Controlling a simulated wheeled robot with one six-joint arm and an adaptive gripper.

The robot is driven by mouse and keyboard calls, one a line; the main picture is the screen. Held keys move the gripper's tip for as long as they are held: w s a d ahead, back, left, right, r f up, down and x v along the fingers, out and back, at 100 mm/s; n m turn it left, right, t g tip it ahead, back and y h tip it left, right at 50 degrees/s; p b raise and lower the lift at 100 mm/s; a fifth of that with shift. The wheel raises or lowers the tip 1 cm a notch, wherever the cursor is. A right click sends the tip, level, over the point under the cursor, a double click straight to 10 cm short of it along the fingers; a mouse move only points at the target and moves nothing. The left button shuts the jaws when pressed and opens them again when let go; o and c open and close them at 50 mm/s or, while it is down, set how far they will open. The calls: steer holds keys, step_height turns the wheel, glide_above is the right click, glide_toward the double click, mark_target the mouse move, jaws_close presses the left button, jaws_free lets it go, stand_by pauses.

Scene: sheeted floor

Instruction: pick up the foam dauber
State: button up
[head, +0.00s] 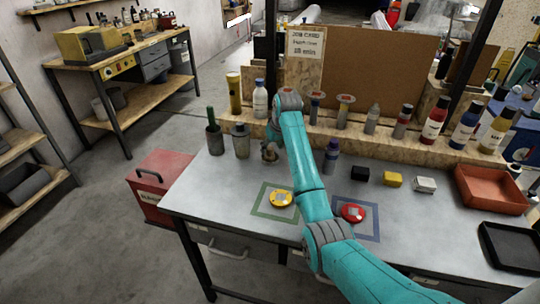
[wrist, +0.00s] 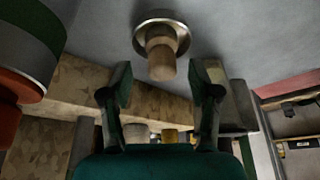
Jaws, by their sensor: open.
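A small beige cylinder on a round metal base, which looks like the foam dauber (wrist: 161,62), stands on the grey tabletop at the top middle of the wrist view. In the head view the dauber (head: 269,154) is a small brownish shape below my wrist, partly hard to make out. My gripper (wrist: 163,84) is open and empty. Its two dark fingers lie either side of the dauber's line in the wrist view, with a gap between them and the dauber. In the head view the fingers are too small to tell apart.
A metal cup (head: 240,141) and a green-handled holder (head: 214,135) stand left of the dauber. A purple bottle (head: 331,157) stands to the right. The wooden shelf (head: 400,144) with several bottles runs behind. Yellow (head: 281,199) and red (head: 352,213) discs lie in front.

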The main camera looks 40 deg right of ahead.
mark_target(271, 148)
steer(key=shift+x, duration=1.7)
steer(key=shift+a, duration=0.15)
steer(key=c, duration=1.1)
steer(key=shift+c, duration=0.2)
step_height(271, 148, up, 10)
steer(key=shift+r, duration=0.1)
